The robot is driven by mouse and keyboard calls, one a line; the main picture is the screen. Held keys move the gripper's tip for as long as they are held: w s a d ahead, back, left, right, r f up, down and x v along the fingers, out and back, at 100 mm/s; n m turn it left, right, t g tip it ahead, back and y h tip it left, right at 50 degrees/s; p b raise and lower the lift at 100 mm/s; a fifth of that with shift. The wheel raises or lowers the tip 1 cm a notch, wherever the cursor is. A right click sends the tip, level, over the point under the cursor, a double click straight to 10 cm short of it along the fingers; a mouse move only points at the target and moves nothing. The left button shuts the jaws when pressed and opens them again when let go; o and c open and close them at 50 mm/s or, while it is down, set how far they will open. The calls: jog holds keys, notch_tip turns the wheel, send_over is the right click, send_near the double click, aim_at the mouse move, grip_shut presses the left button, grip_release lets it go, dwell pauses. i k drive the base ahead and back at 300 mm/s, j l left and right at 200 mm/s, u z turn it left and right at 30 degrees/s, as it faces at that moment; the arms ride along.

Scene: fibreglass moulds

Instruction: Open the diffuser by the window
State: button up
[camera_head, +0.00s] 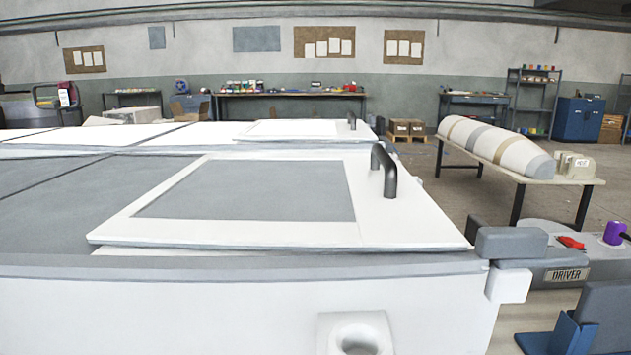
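No thing that I can surely name as the diffuser shows, and no window is in view. A small purple container (614,232) stands on a grey surface at the right edge; I cannot tell what it is. A white hatch-like panel (410,215) with a grey inset and a dark upright handle (388,172) lies on the large white body in front of me. The panel's near edge shows a thin gap above the body. My gripper is not in view.
A table (520,176) carries a long white and grey mould (500,145). A second handled panel (345,130) lies behind. Workbenches (290,95) line the wall. Bare floor (450,195) shows at right.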

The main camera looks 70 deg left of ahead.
aim_at(322, 202)
jog(key=u, duration=2.65)
